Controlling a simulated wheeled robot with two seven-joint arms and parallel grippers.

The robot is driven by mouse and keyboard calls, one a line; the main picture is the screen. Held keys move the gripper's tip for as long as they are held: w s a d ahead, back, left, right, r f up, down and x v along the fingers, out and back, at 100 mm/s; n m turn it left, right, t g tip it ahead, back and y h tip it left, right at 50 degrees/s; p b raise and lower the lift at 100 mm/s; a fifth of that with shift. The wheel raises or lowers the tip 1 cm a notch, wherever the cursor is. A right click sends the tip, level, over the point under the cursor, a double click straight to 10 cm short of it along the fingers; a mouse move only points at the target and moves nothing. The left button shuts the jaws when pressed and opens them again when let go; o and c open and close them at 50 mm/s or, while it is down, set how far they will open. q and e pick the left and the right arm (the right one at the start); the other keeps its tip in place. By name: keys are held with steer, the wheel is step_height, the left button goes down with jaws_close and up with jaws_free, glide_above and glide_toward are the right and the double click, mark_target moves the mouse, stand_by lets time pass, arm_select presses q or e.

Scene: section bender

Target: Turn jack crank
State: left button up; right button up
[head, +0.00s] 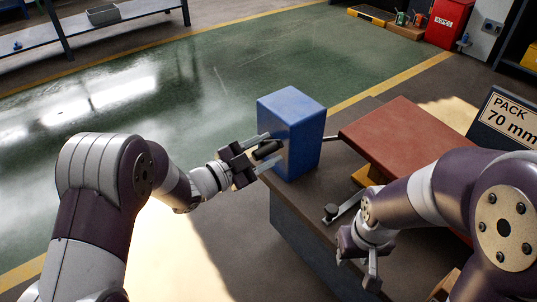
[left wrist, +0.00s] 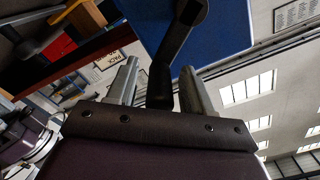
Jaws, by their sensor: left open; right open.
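The blue jack box (head: 291,135) stands upright on the left end of the dark bench. The jack crank's black handle (head: 266,150) shows at its left face. My left gripper (head: 271,149) is open, with one finger on each side of the handle. In the left wrist view the dark crank arm (left wrist: 181,45) runs from the blue box (left wrist: 225,30) down to the handle (left wrist: 160,88), which lies between the spread fingers (left wrist: 158,85). Finger contact cannot be told. My right gripper (head: 357,268) is open and empty at the bench's front edge.
A red-brown plate (head: 405,138) lies right of the blue box, with a thin rod between them. A metal lever with a black knob (head: 331,212) is close to my right gripper. A "PACK 70 mm" sign (head: 508,115) stands at the right. The green floor (head: 190,90) behind is clear.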

arm_select(q)
steer(key=shift+w+d, duration=0.35)
steer(key=shift+d, duration=0.15)
jaws_close()
